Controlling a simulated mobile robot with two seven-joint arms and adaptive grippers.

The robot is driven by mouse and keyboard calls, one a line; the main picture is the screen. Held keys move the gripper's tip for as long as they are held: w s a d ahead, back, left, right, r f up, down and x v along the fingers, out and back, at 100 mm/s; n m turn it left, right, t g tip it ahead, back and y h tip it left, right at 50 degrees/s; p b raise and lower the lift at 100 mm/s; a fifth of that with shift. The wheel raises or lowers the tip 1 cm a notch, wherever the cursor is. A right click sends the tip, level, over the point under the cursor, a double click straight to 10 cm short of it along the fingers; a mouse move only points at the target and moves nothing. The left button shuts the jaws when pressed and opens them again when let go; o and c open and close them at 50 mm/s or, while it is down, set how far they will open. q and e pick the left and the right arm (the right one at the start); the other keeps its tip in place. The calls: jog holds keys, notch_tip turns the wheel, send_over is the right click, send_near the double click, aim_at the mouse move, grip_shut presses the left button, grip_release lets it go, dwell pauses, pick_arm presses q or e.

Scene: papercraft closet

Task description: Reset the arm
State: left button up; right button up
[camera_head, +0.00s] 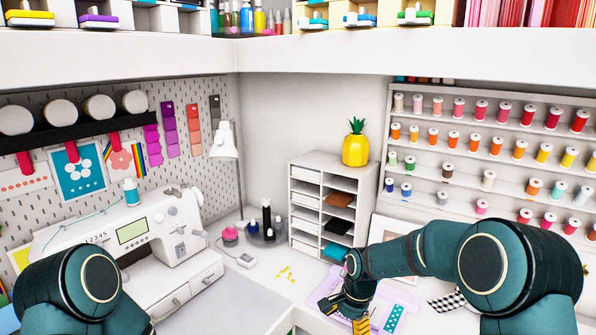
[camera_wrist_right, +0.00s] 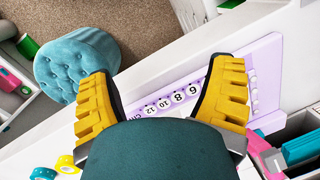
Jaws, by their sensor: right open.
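My right arm comes in from the right in the head view and bends down over the white desk. My right gripper (camera_head: 360,325) has yellow fingers and is partly cut off by the bottom edge. In the right wrist view both yellow fingers of the right gripper (camera_wrist_right: 165,78) are spread wide with nothing between them. A lilac board (camera_wrist_right: 268,75) with round number marks lies beyond the fingers, partly hidden by my gripper. My left arm shows at the lower left of the head view; its gripper is out of sight.
A white sewing machine (camera_head: 150,235) stands at the left. A white paper organizer (camera_head: 305,205) with a pineapple ornament (camera_head: 356,148) stands in the corner. Thread racks line the right wall. Yellow bits (camera_head: 287,273) lie on the desk. A teal stool (camera_wrist_right: 75,65) stands on the carpet.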

pick_arm(q)
jog(key=shift+s+a+f+b, duration=0.1)
jog(key=shift+s+f+b, duration=0.15)
jog(key=shift+f+b, duration=0.3)
jog(key=shift+s+f+b, duration=0.2)
jog(key=shift+f+b, duration=0.25)
jog(key=shift+b, duration=0.05)
pick_arm(e)
jog(key=s+f+n+t+y, duration=0.1)
jog(key=s+f+n, duration=0.3)
jog(key=s+f, duration=0.5)
jog(key=s+a+f+n+y, duration=0.1)
jog(key=s+f+n, duration=0.4)
jog(key=s+f, duration=0.4)
jog(key=s, duration=0.5)
jog(key=shift+s+a+f+t, duration=0.15)
jog(key=shift+s+a+t, duration=0.1)
jog(key=shift+s+t, duration=0.15)
